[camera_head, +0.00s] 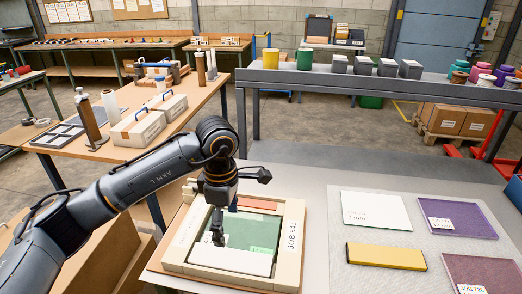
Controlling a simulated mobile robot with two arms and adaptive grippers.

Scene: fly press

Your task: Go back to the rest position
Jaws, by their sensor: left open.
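My left arm comes in from the left. My left gripper (218,236) points down over a cream box-like frame (288,245) marked with a JOB label. It is open, and I see nothing held in it. Inside the frame lie a green sheet (255,230) and a white piece (235,260); a reddish strip (258,203) shows at its far side. The gripper hides part of the frame's inside. I cannot tell whether the fingertips touch the contents. My right gripper does not show.
Right of the frame, the grey table (315,215) holds a white panel (375,211), purple panel (455,218), yellow-topped block (386,256) and maroon panel (485,272). A raised shelf (330,77) with cans and boxes runs behind. A wooden table (185,120) stands back left.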

